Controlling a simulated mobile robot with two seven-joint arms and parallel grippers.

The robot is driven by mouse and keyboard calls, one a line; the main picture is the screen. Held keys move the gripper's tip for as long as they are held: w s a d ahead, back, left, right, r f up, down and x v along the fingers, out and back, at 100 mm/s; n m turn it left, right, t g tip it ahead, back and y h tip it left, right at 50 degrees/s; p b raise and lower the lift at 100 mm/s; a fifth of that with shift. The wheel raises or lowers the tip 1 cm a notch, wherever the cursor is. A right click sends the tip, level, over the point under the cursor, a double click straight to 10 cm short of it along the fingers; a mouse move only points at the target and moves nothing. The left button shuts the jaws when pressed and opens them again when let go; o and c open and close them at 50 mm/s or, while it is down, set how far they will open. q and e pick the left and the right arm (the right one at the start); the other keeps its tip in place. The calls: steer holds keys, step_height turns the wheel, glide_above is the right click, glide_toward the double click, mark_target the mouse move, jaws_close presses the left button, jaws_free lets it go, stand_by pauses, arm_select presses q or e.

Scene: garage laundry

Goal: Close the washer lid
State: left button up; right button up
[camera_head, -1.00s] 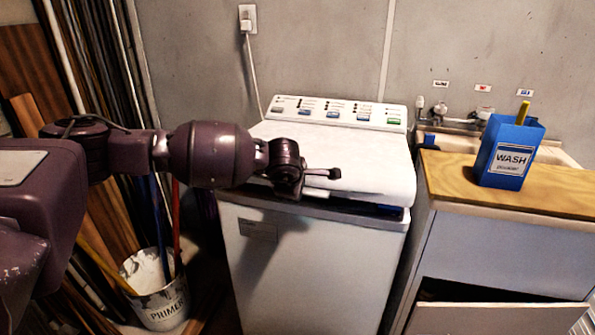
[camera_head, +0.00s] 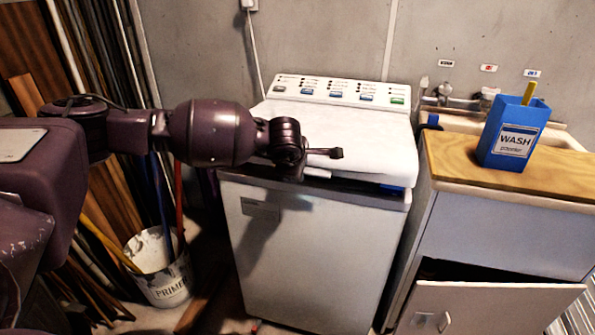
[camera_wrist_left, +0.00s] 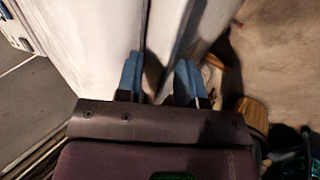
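The white top-loading washer (camera_head: 300,250) stands in the middle of the head view. Its white lid (camera_head: 365,150) lies low over the top, with a dark gap and a bit of blue showing under its front right corner. My left arm reaches across from the left, with the left gripper (camera_head: 325,155) at the lid's front edge. In the left wrist view, the two blue fingers of the left gripper (camera_wrist_left: 160,82) are apart, beside white panels. I cannot tell whether they touch the lid. My right gripper is not in view.
A sink cabinet (camera_head: 500,225) with a wooden top (camera_head: 450,170) stands right of the washer, its lower door (camera_head: 490,308) ajar. A blue WASH box (camera_head: 513,137) is on top. A primer bucket (camera_head: 160,275) and leaning boards crowd the left.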

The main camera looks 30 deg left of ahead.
arm_select(q)
steer(key=p+v, duration=0.1)
steer(key=v, duration=0.8)
steer(key=shift+s+p, duration=0.3)
steer(key=shift+r, duration=0.1)
